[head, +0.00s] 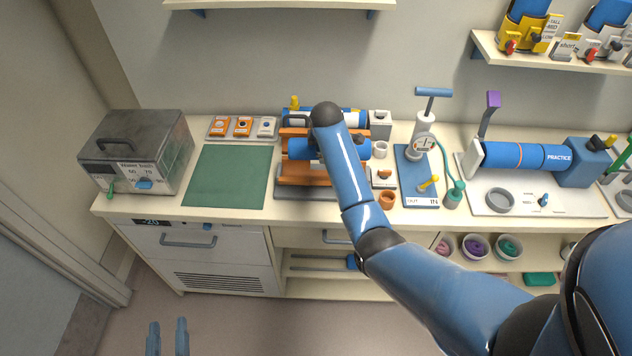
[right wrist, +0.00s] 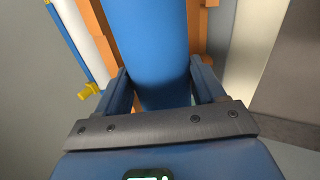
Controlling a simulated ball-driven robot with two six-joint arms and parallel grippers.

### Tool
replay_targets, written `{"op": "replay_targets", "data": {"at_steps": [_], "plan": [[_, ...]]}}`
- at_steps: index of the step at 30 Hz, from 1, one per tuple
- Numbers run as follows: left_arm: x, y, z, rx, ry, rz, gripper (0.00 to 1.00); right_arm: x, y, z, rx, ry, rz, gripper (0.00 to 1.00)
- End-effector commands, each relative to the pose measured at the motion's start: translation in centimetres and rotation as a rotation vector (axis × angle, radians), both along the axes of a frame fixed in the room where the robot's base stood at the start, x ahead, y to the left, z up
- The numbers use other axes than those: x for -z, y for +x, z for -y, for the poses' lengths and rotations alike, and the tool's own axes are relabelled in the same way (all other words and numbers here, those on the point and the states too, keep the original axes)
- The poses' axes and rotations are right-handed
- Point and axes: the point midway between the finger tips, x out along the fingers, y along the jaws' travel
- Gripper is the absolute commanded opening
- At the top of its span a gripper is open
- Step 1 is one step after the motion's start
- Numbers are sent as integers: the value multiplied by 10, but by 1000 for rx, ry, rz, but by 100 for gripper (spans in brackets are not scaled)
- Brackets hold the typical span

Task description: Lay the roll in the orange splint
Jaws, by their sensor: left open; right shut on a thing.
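The blue roll (head: 300,148) lies crosswise at the orange splint (head: 300,171), with orange showing behind and below it. I cannot tell whether it rests in the splint or hangs just above. My right arm hides its middle. In the right wrist view my right gripper (right wrist: 160,92) is shut on the blue roll (right wrist: 152,45), one finger on each side. Orange parts of the splint (right wrist: 197,30) show along both sides of the roll there. My left gripper (head: 167,338) is open and empty, low over the floor in front of the counter.
A green mat (head: 228,176) lies clear left of the splint, beside a grey metal box (head: 138,150). A blue-and-white cylinder with a yellow valve (head: 294,103) lies behind the splint. A hand pump (head: 423,135) and a small orange cup (head: 387,199) stand to the right.

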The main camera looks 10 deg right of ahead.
Motion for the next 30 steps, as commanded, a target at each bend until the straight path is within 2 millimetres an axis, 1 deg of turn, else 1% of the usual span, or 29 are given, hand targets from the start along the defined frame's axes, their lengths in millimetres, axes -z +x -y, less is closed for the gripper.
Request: {"op": "replay_targets", "data": {"at_steps": [1,9,14,23,24,28,29,30], "plan": [[11,0,0,0,0,0,43,10,0,0,0,0,1,33],[36,0,0,0,0,0,43,36,0,0,0,0,1,33],[43,0,0,0,0,0,43,42,0,0,0,0,1,33],[42,0,0,0,0,0,43,41,0,0,0,0,1,33],[42,0,0,0,0,0,43,41,0,0,0,0,1,75],[42,0,0,0,0,0,43,42,0,0,0,0,1,95],[42,0,0,0,0,0,43,42,0,0,0,0,1,98],[42,0,0,0,0,0,43,42,0,0,0,0,1,98]]}}
